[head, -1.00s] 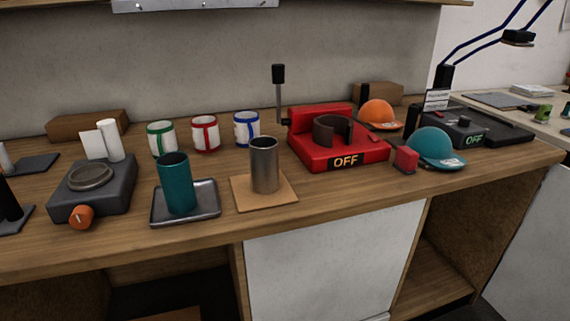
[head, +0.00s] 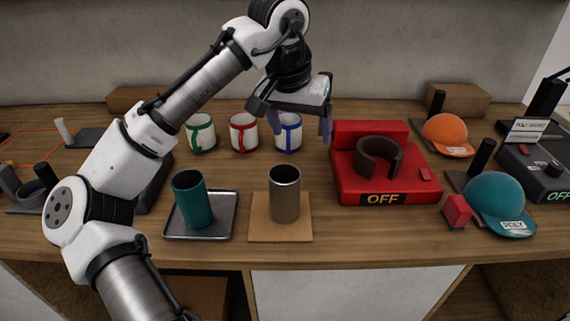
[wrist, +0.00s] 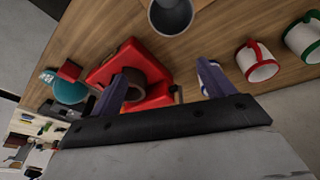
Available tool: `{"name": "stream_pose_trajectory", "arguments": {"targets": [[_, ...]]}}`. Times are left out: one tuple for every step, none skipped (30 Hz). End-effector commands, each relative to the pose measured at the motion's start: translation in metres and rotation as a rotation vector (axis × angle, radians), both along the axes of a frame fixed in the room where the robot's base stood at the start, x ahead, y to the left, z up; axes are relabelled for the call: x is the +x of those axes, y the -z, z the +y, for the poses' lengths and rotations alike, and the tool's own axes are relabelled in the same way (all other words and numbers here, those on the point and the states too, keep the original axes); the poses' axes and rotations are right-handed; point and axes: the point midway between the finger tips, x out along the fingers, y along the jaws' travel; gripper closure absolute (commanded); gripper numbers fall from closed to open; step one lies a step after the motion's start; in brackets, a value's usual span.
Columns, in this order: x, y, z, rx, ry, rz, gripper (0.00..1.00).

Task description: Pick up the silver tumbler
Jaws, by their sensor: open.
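The silver tumbler (head: 284,196) stands upright on a square tan board (head: 262,232) near the front of the wooden bench. It also shows in the wrist view (wrist: 171,14), cut off by the top edge. My gripper (head: 298,128) is open and empty. It hangs above and behind the tumbler, in front of the blue-banded mug (head: 288,136). In the wrist view its two fingers (wrist: 162,88) are spread apart with the tumbler beyond them, not between them.
A teal tumbler (head: 193,202) stands on a grey tray (head: 227,215) left of the silver tumbler. A red press marked OFF (head: 352,180) stands to the right. White mugs with green (head: 200,134) and red (head: 243,134) bands stand behind. Caps lie at right.

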Motion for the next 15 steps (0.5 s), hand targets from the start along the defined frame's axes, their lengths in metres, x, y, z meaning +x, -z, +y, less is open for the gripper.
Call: {"name": "stream_pose_trajectory", "arguments": {"targets": [[-0.007,0.001,0.012,0.064,-0.027,0.078,0.19],[-0.011,0.003,0.017,0.094,-0.038,0.117,0.19],[-0.016,0.005,0.022,0.125,-0.051,0.158,0.19],[-0.019,0.006,0.025,0.141,-0.058,0.184,0.19],[-0.021,0.008,0.028,0.155,-0.063,0.201,0.19],[-0.022,0.012,0.030,0.165,-0.067,0.218,0.19],[-0.023,0.015,0.031,0.171,-0.069,0.227,0.19],[-0.024,0.019,0.032,0.173,-0.069,0.231,0.19],[-0.024,0.026,0.032,0.174,-0.068,0.234,0.19],[-0.025,0.031,0.032,0.173,-0.067,0.235,0.19],[-0.025,0.037,0.031,0.171,-0.068,0.233,0.19],[-0.025,0.045,0.031,0.172,-0.067,0.233,0.19],[-0.025,0.051,0.031,0.171,-0.068,0.232,0.19],[-0.024,0.057,0.032,0.172,-0.068,0.232,0.19],[-0.025,0.065,0.031,0.171,-0.067,0.231,0.19]]}}
